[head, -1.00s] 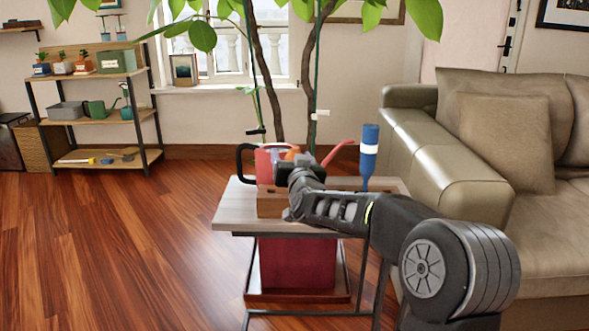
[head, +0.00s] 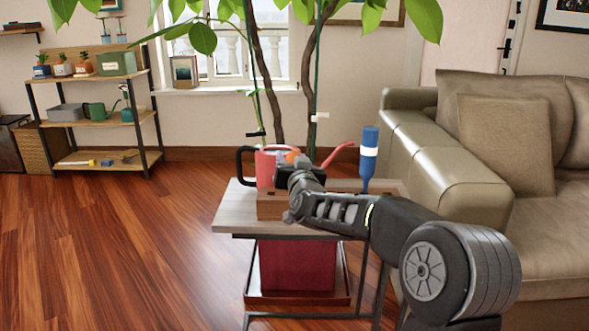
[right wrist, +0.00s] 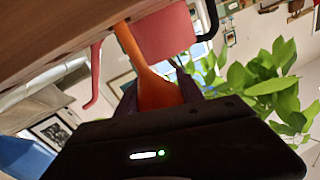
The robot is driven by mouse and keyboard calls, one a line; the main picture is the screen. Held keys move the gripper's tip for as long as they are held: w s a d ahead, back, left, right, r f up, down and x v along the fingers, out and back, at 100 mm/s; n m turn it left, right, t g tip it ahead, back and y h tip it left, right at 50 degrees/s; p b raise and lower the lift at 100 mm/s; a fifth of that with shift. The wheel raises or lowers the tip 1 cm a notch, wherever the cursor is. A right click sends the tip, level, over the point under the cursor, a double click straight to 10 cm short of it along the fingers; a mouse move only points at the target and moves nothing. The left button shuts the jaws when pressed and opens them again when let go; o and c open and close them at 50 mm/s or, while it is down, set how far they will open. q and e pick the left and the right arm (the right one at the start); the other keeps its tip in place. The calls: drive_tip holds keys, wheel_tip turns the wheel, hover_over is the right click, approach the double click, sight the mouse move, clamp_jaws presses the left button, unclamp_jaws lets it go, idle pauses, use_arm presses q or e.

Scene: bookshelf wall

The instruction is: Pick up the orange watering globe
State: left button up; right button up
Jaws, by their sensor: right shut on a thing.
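The orange watering globe (head: 291,156) shows only as a small patch in the head view, just above my right gripper (head: 284,172) and in front of the red watering can (head: 266,166). In the right wrist view the globe (right wrist: 152,88) is between the dark fingers of my right gripper (right wrist: 158,98), which is shut on its wide part. Its narrower neck runs up to the edge of the wooden surface (right wrist: 60,30); whether its end is clear of the wood I cannot tell. My left gripper is not in view.
A wooden box (head: 268,205) sits on the small side table (head: 231,212). A blue globe with a white band (head: 369,160) stands upright to the right. Plant stems rise behind the table. A sofa (head: 440,160) is close on the right; open floor lies left.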

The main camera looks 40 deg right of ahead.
drive_tip(key=c, duration=0.6)
drive_tip(key=shift+o, duration=0.2)
wheel_tip(320, 180, up, 10)
drive_tip(key=p, duration=0.5)
idle(0.5)
